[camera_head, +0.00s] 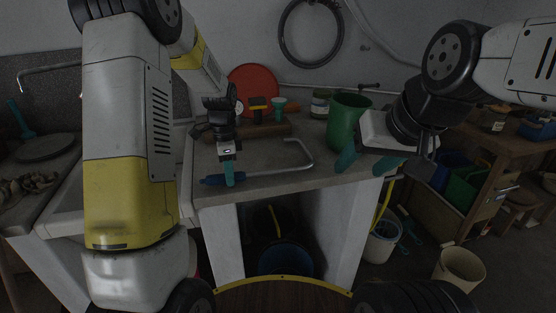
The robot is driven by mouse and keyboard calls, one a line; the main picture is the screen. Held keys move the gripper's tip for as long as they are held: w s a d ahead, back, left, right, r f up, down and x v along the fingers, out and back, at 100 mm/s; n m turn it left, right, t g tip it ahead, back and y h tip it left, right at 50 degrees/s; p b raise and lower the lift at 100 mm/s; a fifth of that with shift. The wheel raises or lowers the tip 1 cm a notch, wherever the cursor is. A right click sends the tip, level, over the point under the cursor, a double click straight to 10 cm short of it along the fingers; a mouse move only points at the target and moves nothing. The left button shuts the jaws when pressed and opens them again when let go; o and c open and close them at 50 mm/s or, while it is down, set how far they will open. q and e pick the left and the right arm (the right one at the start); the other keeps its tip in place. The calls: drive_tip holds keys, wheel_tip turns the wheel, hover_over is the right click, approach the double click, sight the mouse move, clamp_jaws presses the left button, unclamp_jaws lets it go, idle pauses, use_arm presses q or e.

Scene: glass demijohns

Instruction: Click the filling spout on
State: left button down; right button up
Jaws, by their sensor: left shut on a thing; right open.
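My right gripper (367,161) is open and empty at the worktop's right front, in front of a green jug (346,125). What the spout clicks onto cannot be made out.
A red disc (253,85), a teal funnel (278,106) and a jar (320,103) stand at the back of the worktop (268,158). A sink is at left. Buckets, including a blue one (286,259), stand below. The worktop's middle is mostly free.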

use_arm(q)
drive_tip(key=shift+r, duration=2.5)
